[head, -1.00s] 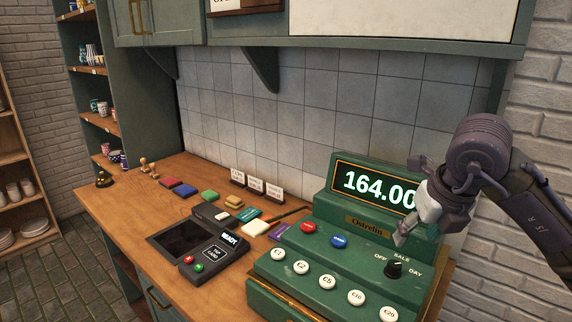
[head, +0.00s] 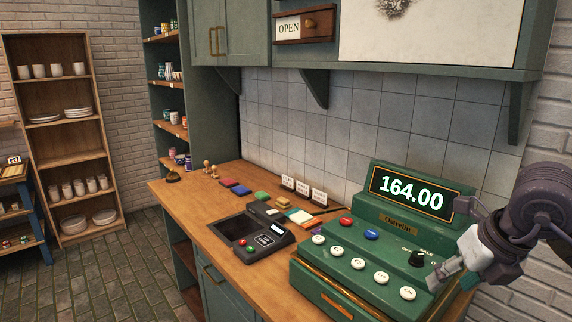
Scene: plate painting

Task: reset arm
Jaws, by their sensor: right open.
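My right gripper (head: 448,272) is in the head view at the lower right. It is open and empty, beside the right end of the green cash register (head: 345,272), near its black dial (head: 416,259). I cannot tell whether it touches the register. My right arm comes in from the right edge. The register's display (head: 411,193) reads 164.00. My left gripper is not in view.
The wooden counter (head: 190,199) holds a card terminal (head: 262,240), coloured pads (head: 238,190) and small white signs (head: 303,188). A green wall cabinet (head: 232,35) hangs above. A wooden shelf (head: 75,142) with crockery stands at the left. The tiled floor (head: 110,280) is clear.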

